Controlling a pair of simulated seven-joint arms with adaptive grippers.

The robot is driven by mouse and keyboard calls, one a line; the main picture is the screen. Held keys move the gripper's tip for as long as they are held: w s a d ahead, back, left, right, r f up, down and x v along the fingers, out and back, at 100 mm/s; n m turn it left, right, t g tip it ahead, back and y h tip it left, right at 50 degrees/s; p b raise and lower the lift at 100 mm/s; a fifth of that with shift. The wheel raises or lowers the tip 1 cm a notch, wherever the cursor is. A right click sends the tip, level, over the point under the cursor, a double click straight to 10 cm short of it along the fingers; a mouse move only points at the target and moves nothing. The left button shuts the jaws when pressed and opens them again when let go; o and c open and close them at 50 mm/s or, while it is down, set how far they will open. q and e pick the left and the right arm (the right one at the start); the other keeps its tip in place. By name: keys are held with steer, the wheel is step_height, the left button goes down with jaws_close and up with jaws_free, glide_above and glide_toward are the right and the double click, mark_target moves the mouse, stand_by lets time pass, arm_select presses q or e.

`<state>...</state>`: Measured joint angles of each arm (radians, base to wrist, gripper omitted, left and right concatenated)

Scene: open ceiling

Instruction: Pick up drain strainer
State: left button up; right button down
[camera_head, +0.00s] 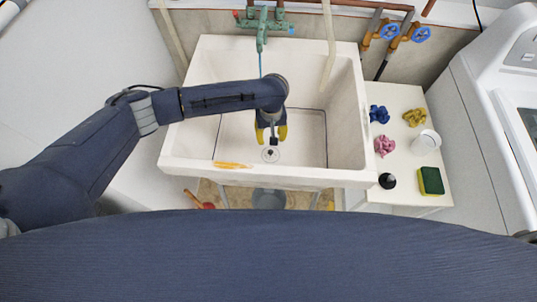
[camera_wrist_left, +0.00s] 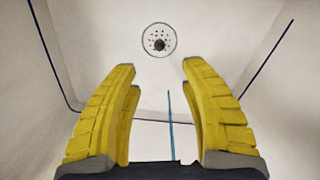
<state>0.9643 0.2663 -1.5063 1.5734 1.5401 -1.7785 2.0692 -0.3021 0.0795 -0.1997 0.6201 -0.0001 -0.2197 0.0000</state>
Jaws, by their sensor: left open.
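The drain strainer (camera_head: 270,155) is a small round white disc with dark holes and a dark centre knob, on the floor of the white sink (camera_head: 195,140). In the left wrist view the strainer (camera_wrist_left: 159,41) lies beyond the fingertips, near the top middle. My left gripper (camera_head: 271,140) reaches down into the sink, just behind the strainer in the head view. Its yellow fingers (camera_wrist_left: 159,68) are spread apart with nothing between them, and the strainer is not touched. My right gripper is not in view.
A green faucet (camera_head: 263,27) stands at the sink's back, with a thin blue stream or line below it. A white side table (camera_head: 403,155) on the right holds crumpled cloths, a white cup (camera_head: 427,142), a dark round object (camera_head: 387,181) and a sponge (camera_head: 430,181).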

mark_target(271, 152)
arm_select(q)
steer(key=f, duration=1.4)
steer(key=shift+w, duration=0.2)
steer(key=shift+c, duration=0.4)
jaws_close()
